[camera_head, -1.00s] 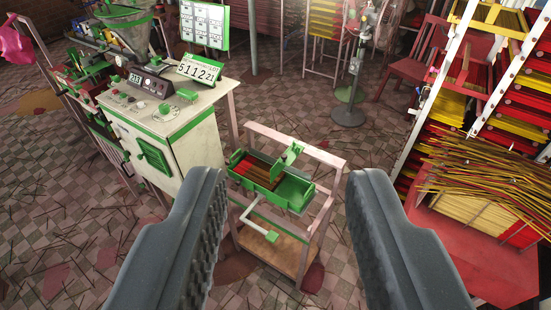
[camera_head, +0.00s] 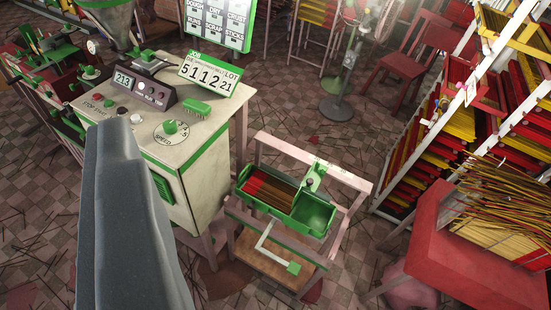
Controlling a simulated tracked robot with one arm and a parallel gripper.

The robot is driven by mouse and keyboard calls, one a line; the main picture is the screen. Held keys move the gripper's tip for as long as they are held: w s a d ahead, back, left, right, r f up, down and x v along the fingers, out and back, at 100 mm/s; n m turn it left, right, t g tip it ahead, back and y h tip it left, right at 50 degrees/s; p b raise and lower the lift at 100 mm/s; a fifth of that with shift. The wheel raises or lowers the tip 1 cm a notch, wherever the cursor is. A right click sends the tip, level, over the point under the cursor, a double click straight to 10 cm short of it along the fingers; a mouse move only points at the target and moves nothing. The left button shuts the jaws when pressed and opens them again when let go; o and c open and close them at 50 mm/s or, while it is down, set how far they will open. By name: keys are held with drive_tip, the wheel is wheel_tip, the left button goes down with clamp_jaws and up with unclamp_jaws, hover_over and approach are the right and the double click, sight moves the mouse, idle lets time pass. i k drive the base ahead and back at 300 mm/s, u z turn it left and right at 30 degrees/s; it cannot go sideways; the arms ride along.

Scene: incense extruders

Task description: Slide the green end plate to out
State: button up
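Brown and reddish sticks lie in the trough's left part. Its right part looks empty. A bent white rod with a green end block (camera_head: 294,267) sticks out at the trough's front. One finger of my gripper (camera_head: 130,210) fills the lower left, well apart from the plate. The other finger is out of view. Nothing lies against the visible finger's inner side, so my gripper looks open and empty.
The trough sits on a pinkish wooden stand (camera_head: 353,182). A white and green control cabinet (camera_head: 160,130) stands close on its left. A red table (camera_head: 450,240) with loose sticks and a white-framed rack stand at right. Patterned floor shows between them.

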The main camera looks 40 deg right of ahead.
sight(312, 180)
drive_tip(key=z, duration=0.2)
drive_tip(key=i, duration=0.95)
drive_tip(key=z, duration=0.55)
